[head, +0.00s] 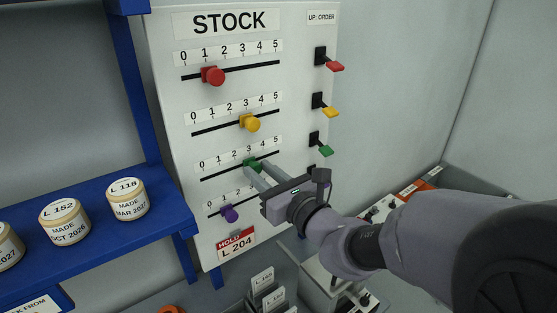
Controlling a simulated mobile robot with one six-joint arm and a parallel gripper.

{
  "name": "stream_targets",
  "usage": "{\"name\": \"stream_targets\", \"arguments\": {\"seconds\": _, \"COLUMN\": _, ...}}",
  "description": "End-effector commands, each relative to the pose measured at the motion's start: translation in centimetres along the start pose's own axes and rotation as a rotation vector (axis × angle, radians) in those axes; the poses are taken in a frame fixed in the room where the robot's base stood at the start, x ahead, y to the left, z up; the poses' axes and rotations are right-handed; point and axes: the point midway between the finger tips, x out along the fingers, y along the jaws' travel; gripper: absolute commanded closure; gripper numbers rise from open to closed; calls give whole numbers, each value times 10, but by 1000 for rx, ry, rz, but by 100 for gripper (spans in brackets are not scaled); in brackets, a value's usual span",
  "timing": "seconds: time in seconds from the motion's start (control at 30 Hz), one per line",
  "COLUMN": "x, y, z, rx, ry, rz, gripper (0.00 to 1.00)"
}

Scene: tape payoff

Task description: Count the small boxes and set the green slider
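The green slider (251,162) is on the third slot from the top of the white STOCK panel (170,120). It sits near the 3 of its 0-to-5 scale, though the slanted view makes the exact mark hard to read. My gripper (256,167) reaches in from the right, with its two fingers spaced apart and their tips at the green knob. I cannot tell whether they press on it. The tips and my gripper body hide part of the knob and the scale below. I see no clearly identifiable small boxes.
Red (213,75), yellow (250,123) and purple (229,213) sliders share the panel. Red, yellow and green levers (321,147) line its right side. Round labelled tins (127,199) stand on a blue shelf (150,226) at left. A card holder (266,290) is below.

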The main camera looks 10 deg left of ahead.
Motion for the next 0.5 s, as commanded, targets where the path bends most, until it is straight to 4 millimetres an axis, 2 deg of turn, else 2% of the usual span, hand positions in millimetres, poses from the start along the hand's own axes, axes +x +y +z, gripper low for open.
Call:
{"name": "stream_targets", "arguments": {"seconds": 0.03, "x": 0, "y": 0, "z": 0, "rx": 0, "ry": 0, "rz": -1, "gripper": 61}}
{"name": "stream_targets", "arguments": {"seconds": 0.1, "x": 0, "y": 0, "z": 0, "rx": 0, "ry": 0, "rz": -1, "gripper": 52}}
{"name": "stream_targets", "arguments": {"seconds": 0.37, "x": 0, "y": 0, "z": 0, "rx": 0, "ry": 0, "rz": -1, "gripper": 52}}
{"name": "stream_targets", "arguments": {"seconds": 0.5, "x": -14, "y": -1, "z": 1, "rx": -1, "ry": -1, "rz": -3, "gripper": 52}}
